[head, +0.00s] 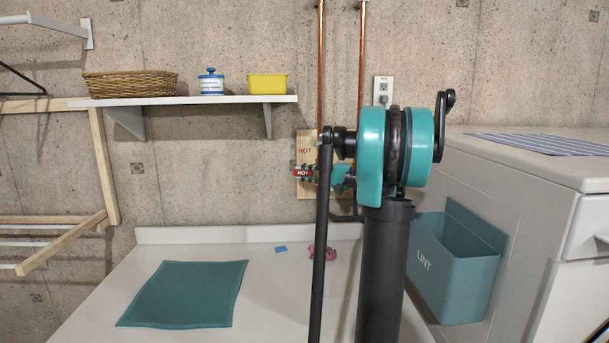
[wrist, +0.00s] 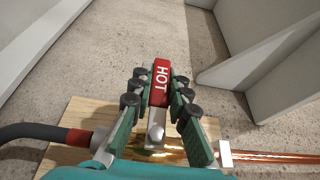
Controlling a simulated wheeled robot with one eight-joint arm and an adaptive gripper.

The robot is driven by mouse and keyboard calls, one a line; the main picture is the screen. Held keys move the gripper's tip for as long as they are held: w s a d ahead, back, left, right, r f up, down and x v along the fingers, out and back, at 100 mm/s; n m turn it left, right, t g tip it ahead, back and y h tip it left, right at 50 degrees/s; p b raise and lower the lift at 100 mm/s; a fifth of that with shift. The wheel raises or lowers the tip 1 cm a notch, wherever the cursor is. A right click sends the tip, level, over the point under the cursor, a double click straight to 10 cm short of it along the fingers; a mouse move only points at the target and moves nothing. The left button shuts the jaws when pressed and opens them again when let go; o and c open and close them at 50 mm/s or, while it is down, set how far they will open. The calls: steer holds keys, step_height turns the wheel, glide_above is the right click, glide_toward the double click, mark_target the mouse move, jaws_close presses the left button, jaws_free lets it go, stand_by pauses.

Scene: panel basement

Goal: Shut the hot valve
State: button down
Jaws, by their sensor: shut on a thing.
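The hot valve's red lever, lettered HOT (head: 303,169), sticks out to the left on a wooden board (head: 305,146) on the back wall, roughly square to the vertical copper pipe above it. My gripper (head: 318,174) is at the lever, partly hidden behind my arm. In the wrist view the red lever (wrist: 160,84) lies between the two fingers of my gripper (wrist: 161,92), which are closed on its sides. The metal valve stem (wrist: 156,133) shows at the lever's near end. The valve body is mostly hidden below my gripper.
A white shelf (head: 190,101) with a basket (head: 130,85), a jar and a yellow tub is left of the valve. A white counter (head: 270,310) holds a teal mat (head: 185,293) and a pink cloth. A LINT bin (head: 455,270) hangs at right. A dark hose (wrist: 40,131) adjoins the valve.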

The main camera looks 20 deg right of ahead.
steer(key=c, duration=1.4)
jaws_free()
steer(key=shift+c, duration=0.2)
steer(key=shift+d, duration=0.1)
steer(key=v, duration=0.7)
steer(key=shift+s+d, duration=0.15)
